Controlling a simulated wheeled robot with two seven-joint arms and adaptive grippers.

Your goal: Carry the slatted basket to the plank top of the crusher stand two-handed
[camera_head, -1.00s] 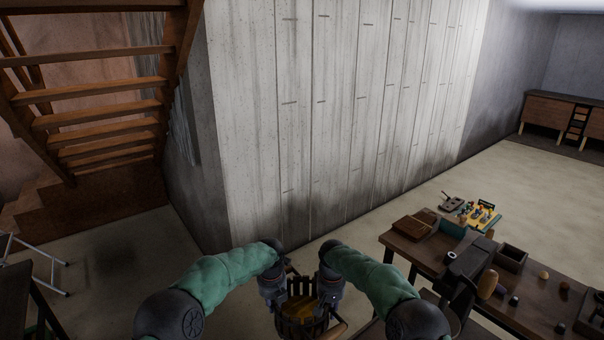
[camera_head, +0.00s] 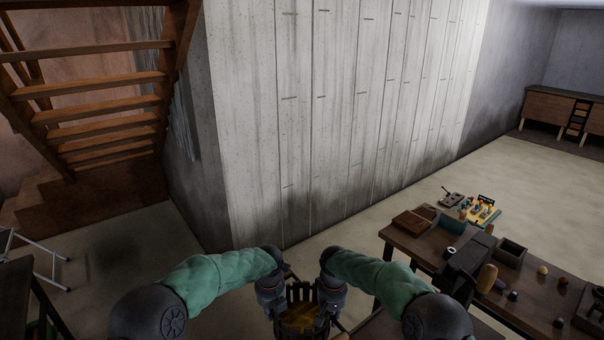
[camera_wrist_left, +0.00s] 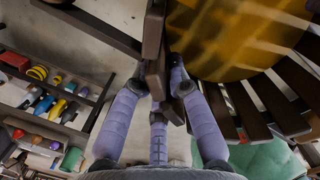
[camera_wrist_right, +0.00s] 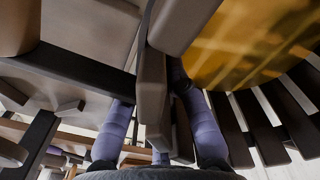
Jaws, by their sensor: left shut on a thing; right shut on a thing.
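The slatted basket (camera_head: 301,322) is at the bottom centre of the head view, between my two grippers, with dark slats and a yellow-brown inside. My left gripper (camera_head: 271,300) is shut on its left side. In the left wrist view the fingers (camera_wrist_left: 160,90) close around a dark upright slat beside the yellow inside (camera_wrist_left: 235,40). My right gripper (camera_head: 330,298) is shut on its right side. In the right wrist view the fingers (camera_wrist_right: 160,95) close around a similar slat, with the yellow inside (camera_wrist_right: 240,45) beyond. I cannot make out the crusher stand's plank top with certainty.
A dark work table (camera_head: 400,244) with boxes, a cylinder-like part and small objects stands at the right. A concrete wall (camera_head: 340,120) rises ahead. Wooden stairs (camera_head: 110,85) are at the left, with a dark table edge (camera_head: 14,290) below. Open floor (camera_head: 130,240) lies at the left.

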